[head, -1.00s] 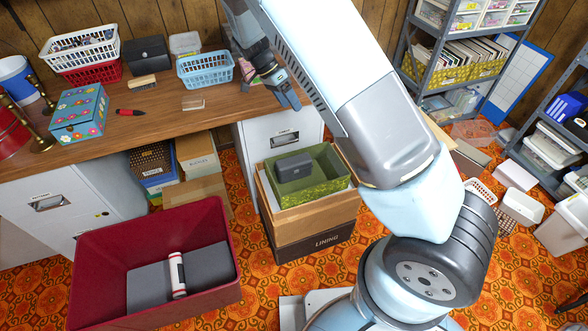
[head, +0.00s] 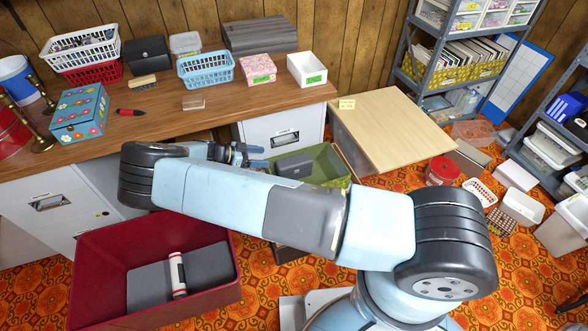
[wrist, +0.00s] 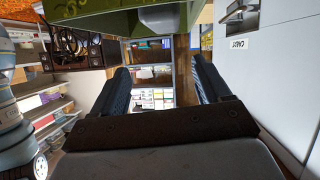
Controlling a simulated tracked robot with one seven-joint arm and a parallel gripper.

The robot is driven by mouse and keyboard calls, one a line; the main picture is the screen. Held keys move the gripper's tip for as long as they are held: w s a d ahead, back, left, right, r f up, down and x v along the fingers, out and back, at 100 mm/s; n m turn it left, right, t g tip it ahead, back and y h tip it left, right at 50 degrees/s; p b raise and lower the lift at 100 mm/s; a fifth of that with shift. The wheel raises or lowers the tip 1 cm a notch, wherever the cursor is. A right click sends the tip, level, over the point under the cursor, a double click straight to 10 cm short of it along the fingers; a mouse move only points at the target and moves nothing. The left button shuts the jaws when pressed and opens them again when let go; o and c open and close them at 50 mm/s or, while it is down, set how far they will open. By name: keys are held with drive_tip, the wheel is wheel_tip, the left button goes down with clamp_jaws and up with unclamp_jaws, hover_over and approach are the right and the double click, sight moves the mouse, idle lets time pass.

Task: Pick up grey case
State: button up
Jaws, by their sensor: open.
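A small dark grey case (head: 294,165) lies inside an open green box (head: 330,162) that stands in front of the white drawer cabinet. My gripper (head: 258,156) is open and empty, just left of the case in the head view, pointing right toward the green box. My arm hides the lower part of the green box. In the wrist view, the two fingers of my gripper (wrist: 163,85) are spread with nothing between them.
The white drawer cabinet (head: 283,128) is close behind the gripper. The wooden desk (head: 215,112) holds baskets and boxes. A red bin (head: 95,290) with grey items stands lower left. A pale wooden tabletop (head: 390,130) is right of the green box.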

sight(284, 163)
drive_tip(key=shift+t+h, duration=0.4)
drive_tip(key=shift+t, duration=0.4)
drive_tip(key=w+d+f, duration=0.1)
drive_tip(key=d+f, duration=0.1)
drive_tip(key=d, duration=0.1)
drive_tip(key=d+f, duration=0.3)
drive_tip(key=d, duration=0.1)
drive_tip(key=w+d+f, duration=0.1)
drive_tip(key=d+f, duration=0.1)
drive_tip(key=d, duration=0.2)
drive_tip(key=shift+w+d+f, duration=0.15)
drive_tip(key=shift+w+f, duration=0.1)
drive_tip(key=shift+w, duration=0.1)
drive_tip(key=c, duration=0.9)
drive_tip(key=shift+c, duration=0.2)
